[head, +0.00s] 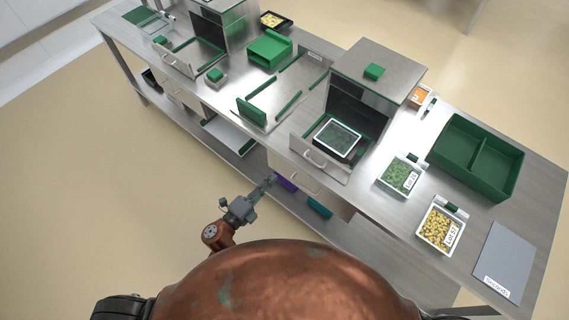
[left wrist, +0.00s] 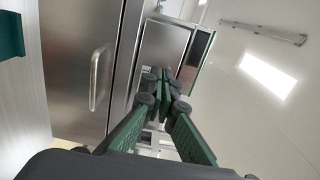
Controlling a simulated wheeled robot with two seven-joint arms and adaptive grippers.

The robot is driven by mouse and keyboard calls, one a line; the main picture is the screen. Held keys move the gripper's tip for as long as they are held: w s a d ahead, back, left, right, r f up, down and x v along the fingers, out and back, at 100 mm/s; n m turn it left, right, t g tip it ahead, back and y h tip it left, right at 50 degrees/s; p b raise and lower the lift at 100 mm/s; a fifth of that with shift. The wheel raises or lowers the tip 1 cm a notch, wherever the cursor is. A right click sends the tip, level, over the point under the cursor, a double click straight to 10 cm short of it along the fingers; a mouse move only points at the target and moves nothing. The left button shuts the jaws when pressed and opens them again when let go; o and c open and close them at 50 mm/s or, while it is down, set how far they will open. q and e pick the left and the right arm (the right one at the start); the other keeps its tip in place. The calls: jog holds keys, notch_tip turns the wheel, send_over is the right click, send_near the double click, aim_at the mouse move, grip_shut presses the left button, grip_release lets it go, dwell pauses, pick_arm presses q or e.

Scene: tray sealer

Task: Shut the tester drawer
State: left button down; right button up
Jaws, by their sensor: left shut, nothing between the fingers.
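Two steel box machines stand on the bench, and I cannot tell which is the tester. The left machine (head: 222,12) also has a drawer (head: 185,72) out. My left gripper (head: 273,179) is shut and empty, in front of the bench, below and left of the right machine's drawer. In the left wrist view its fingers (left wrist: 166,82) are together, right of and apart from a handle (left wrist: 97,80) on a steel front.
Under-bench drawers (head: 293,178) are near my left gripper. A purple item (head: 285,184) and a teal item (head: 319,207) lie below the bench. Filled trays (head: 440,226) and a green divided bin (head: 476,155) stand on the right. Floor at left is clear.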

aim_at(300, 149)
pick_arm(q)
jog(key=x, duration=1.3)
jog(key=shift+w+d, duration=0.2)
jog(key=shift+w, duration=0.05)
